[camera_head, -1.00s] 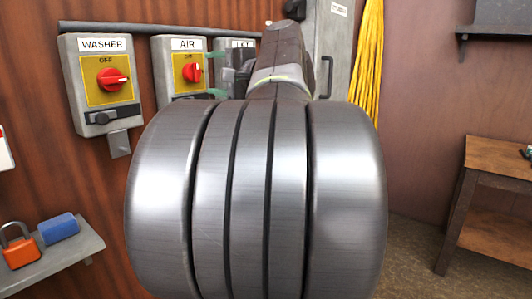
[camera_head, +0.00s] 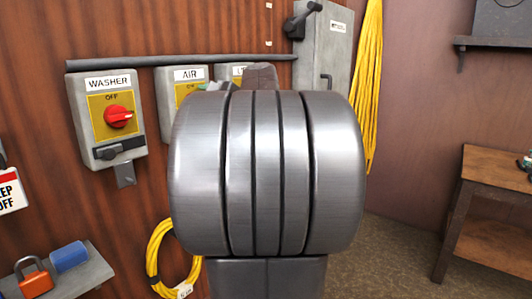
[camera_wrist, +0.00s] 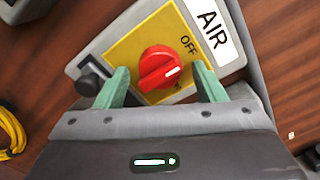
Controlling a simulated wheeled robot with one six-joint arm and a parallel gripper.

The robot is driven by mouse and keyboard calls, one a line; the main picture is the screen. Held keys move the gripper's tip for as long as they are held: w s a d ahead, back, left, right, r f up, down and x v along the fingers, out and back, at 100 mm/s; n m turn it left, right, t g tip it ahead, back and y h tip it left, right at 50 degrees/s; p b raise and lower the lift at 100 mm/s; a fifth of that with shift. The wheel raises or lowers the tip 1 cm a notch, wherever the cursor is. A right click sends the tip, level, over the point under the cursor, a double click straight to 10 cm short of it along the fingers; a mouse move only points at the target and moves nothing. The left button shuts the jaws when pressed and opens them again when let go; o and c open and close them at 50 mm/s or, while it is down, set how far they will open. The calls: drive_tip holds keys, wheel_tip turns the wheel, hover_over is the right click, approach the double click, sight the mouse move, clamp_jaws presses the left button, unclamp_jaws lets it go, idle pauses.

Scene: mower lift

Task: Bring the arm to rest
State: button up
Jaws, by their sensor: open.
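My gripper (camera_wrist: 160,88) shows in the wrist view with its two green fingers apart and nothing between them that I can see held. The AIR switch box (camera_wrist: 118,45) lies beyond the fingers, with its red knob (camera_wrist: 158,68) appearing between them; I cannot tell whether they touch. In the head view my large grey arm joint fills the middle and hides my gripper almost fully. It also covers most of the AIR box (camera_head: 190,75) and the box to its right.
The WASHER box (camera_head: 112,115) with a red knob is on the wooden wall at left. A shelf (camera_head: 88,275) holds an orange padlock (camera_head: 34,278) and a blue one (camera_head: 69,256). A yellow coil (camera_head: 165,255) hangs below. A wooden table (camera_head: 490,205) stands right, with open floor before it.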

drive_tip(key=m+p, duration=0.9)
drive_tip(key=p, duration=0.1)
drive_tip(key=shift+a+f+m, duration=0.1)
drive_tip(key=shift+m, duration=0.2)
idle(0.4)
